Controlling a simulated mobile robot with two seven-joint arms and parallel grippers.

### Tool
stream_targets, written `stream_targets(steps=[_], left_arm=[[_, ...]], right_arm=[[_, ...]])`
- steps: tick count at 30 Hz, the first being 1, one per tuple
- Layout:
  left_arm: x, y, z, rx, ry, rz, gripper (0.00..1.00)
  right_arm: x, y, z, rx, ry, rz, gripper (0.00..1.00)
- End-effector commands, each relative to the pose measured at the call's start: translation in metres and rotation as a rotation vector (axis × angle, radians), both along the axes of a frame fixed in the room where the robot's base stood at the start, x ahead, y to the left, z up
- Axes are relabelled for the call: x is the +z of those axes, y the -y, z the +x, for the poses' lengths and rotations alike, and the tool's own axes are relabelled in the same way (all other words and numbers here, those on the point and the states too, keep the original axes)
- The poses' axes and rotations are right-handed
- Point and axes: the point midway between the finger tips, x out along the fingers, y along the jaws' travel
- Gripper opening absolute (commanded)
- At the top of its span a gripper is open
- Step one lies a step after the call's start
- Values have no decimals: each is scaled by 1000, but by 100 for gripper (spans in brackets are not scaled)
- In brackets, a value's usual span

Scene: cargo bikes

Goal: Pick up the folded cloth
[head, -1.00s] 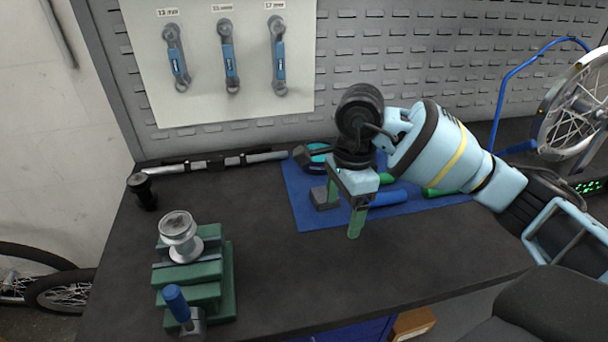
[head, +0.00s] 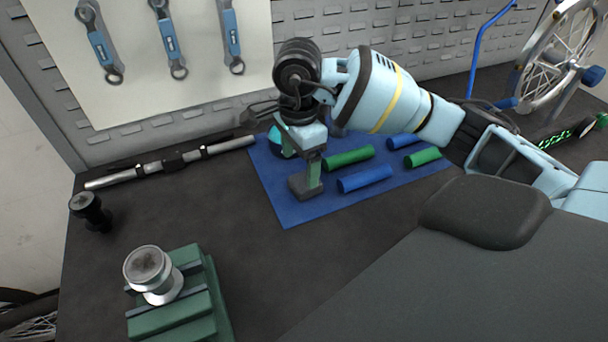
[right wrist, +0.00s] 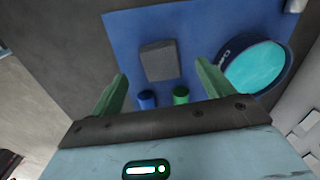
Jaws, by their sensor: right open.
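The folded cloth (head: 301,188) is a small dark grey block lying on the blue mat (head: 280,208), near its left part. In the right wrist view the cloth (right wrist: 158,62) shows as a grey rectangle on the mat, ahead of the gap between the fingertips. My right gripper (head: 312,168) points down above the mat close to the cloth; its green finger overlaps the cloth's edge in the head view. In the right wrist view its fingers (right wrist: 162,78) are spread apart with nothing held between them. My left gripper is not in view.
Blue (head: 365,179) and green (head: 349,158) grips lie on the mat beside the cloth. A round teal-faced item (right wrist: 257,68) lies near one finger. A green vise-like block (head: 190,300) holds a silver part (head: 150,272) at front left. The bench between is clear.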

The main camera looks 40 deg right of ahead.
Motion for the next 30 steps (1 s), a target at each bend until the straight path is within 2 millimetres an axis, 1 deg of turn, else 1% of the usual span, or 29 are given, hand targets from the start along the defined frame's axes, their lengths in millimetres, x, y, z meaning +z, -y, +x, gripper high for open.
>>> stream_targets(steps=[3, 5, 12, 15, 18, 24, 30], left_arm=[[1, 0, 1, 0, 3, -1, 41], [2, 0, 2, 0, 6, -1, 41], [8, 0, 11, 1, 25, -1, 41], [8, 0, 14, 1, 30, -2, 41], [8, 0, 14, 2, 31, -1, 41], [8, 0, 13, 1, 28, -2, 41], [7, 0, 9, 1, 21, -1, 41]], right_arm=[[-1, 0, 0, -1, 1, 0, 80], [-6, 1, 0, -1, -1, -1, 80], [-39, 4, -1, -2, -1, 0, 80], [-48, 4, -1, -1, -1, 0, 80], [-52, 4, -1, 0, 1, 1, 80], [-52, 3, -1, 0, 1, 1, 80], [-52, 3, -1, 0, 1, 1, 54]])
